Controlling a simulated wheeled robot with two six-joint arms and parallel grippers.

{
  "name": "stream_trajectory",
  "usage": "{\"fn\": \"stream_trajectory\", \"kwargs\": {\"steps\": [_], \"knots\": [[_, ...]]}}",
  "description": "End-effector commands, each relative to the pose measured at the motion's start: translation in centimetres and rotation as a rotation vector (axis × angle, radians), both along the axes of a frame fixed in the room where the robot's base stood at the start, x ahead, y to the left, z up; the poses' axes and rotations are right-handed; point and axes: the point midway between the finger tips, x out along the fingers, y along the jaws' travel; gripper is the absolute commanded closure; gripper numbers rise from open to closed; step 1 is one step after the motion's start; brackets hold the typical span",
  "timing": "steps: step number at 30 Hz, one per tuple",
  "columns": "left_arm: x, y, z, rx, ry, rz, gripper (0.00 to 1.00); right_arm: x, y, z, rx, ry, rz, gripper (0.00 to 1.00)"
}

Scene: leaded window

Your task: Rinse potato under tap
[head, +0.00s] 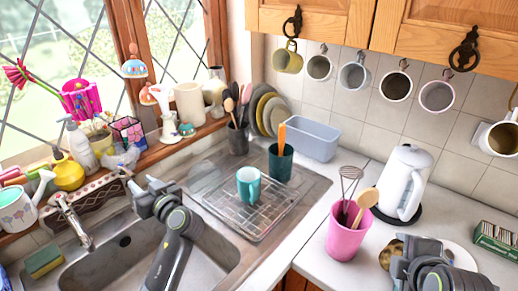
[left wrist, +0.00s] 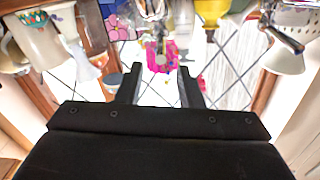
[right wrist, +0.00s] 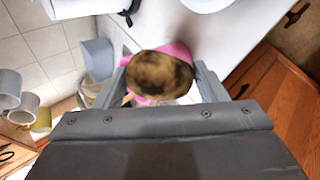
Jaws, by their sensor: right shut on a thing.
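The brown, dark-patched potato (head: 391,252) is at the right of the head view, above the counter by a white plate (head: 462,256). My right gripper (head: 402,262) is shut on it. The right wrist view shows the potato (right wrist: 160,75) between both fingers. The chrome tap (head: 72,218) stands at the back left of the steel sink (head: 118,262). My left gripper (head: 148,197) is over the sink, to the right of the tap. In the left wrist view its fingers (left wrist: 160,85) are apart with nothing between them. I cannot tell whether water runs.
A draining rack (head: 252,212) with a teal mug (head: 248,185) lies right of the sink. A pink utensil pot (head: 348,232) and white kettle (head: 403,182) stand near the potato. Bottles and ornaments crowd the sill. A sponge (head: 44,262) sits at the sink's left.

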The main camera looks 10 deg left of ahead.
Motion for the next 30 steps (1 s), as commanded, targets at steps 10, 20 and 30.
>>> {"fn": "stream_trajectory", "kwargs": {"steps": [10, 20, 30], "knots": [[2.9, 5.3, 0.3, 0.002, 0.002, 0.001, 0.66, 0.0, 0.0, 2.5, 0.0, -0.001, 0.0, 0.59], [3.7, 6.9, 0.0, -0.001, 0.0, 0.001, 0.66, 0.0, 0.0, 3.0, 0.0, -0.001, 0.0, 0.59], [3.7, 6.9, 0.0, -0.001, 0.0, 0.001, 0.83, 0.0, 0.0, 2.9, 0.0, -0.001, 0.0, 0.59]]}}
